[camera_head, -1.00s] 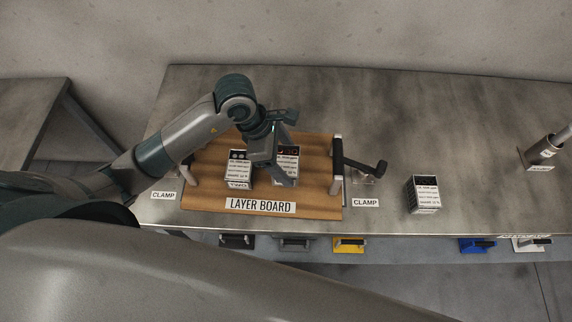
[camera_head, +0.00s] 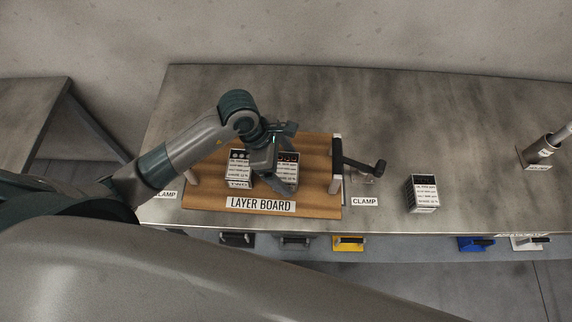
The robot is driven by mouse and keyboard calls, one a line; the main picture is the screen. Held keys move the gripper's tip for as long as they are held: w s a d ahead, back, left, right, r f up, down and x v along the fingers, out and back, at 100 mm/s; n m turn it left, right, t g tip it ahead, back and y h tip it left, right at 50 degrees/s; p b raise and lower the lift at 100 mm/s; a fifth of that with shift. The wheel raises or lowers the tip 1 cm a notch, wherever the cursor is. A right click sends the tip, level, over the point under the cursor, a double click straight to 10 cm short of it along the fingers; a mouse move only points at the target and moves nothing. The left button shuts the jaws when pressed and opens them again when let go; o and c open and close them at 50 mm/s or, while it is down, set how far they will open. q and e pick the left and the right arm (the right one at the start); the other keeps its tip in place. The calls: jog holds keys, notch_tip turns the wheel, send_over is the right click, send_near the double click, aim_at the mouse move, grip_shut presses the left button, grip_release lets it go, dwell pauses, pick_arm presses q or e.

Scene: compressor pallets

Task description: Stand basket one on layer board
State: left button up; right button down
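The layer board (camera_head: 315,185) is a brown wooden board with a "LAYER BOARD" label, lying on the grey table. My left gripper (camera_head: 275,172) reaches over it and is shut on a dark basket with a white printed label (camera_head: 288,168), probably basket one; its name is hidden. The held basket is upright at the board, right of basket two (camera_head: 238,168), with a narrow gap. Whether its bottom touches the board is hidden. Basket two stands on the board, its "TWO" tag facing front. My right gripper is not in view.
Another labelled basket (camera_head: 422,194) stands on the table to the right. A clamp with a dark handle (camera_head: 365,166) is at the board's right edge, and another post (camera_head: 191,172) at its left. A metal cylinder (camera_head: 540,150) stands far right. The back of the table is clear.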

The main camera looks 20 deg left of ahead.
pick_arm(q)
jog(key=shift+r, duration=0.15)
jog(key=shift+a+r, duration=0.25)
jog(key=shift+r, duration=0.15)
jog(key=b+v, duration=0.3)
jog(key=v, duration=0.8)
jog(key=shift+s, duration=0.1)
